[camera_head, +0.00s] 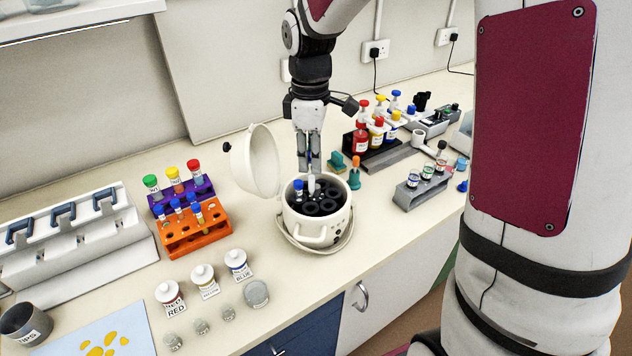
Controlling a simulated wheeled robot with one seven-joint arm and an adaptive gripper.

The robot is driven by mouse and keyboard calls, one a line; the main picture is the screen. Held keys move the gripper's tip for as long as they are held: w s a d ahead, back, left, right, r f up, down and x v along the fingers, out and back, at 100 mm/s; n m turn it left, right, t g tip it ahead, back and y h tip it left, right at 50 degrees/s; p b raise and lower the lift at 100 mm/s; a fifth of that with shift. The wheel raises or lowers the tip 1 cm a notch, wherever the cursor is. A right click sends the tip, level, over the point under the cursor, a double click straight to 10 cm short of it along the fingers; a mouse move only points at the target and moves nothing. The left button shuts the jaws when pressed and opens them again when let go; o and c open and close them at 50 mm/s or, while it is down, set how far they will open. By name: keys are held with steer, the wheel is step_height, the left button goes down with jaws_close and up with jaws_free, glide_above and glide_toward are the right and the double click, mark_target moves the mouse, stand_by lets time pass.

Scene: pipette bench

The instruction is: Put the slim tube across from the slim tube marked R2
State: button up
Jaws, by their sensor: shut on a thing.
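My gripper (310,168) points down over the open white centrifuge (309,231). It is shut on a slim tube (312,184), whose pale lower part shows below the fingertips at the dark rotor (322,207). Whether its tip is inside a rotor hole, I cannot tell. A blue-capped slim tube (298,188) stands in the rotor just left of the held one. Its mark is too small to read. The rotor has several dark round holes, partly hidden by the gripper and rim.
The centrifuge's lid (256,160) stands open behind left. A purple rack (180,193) holds green-, yellow- and red-capped tubes. Labelled bottles (203,281) stand at front left. A grey rack with jars (424,186) and a dark rack with coloured-cap bottles (375,151) stand right.

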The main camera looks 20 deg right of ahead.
steer(key=w+d+r+n+p, duration=0.2)
steer(key=d+n+p, duration=0.1)
steer(key=d+n, duration=0.25)
steer(key=b, duration=0.3)
glide_toward(316, 201)
steer(key=shift+w+d+f, duration=0.2)
steer(key=shift+d+f, duration=0.3)
steer(key=shift+d, duration=0.3)
steer(key=shift+w+d+f, duration=0.15)
steer(key=shift+d+f, duration=0.3)
steer(key=shift+d, duration=0.4)
steer(key=shift+w+d+f, duration=0.2)
steer(key=shift+d+f, duration=0.3)
steer(key=shift+d, duration=0.3)
steer(key=shift+f, duration=0.15)
steer(key=shift+f, duration=0.35)
steer(key=shift+f, duration=0.75)
steer(key=o, duration=0.8)
steer(key=shift+o, duration=0.2)
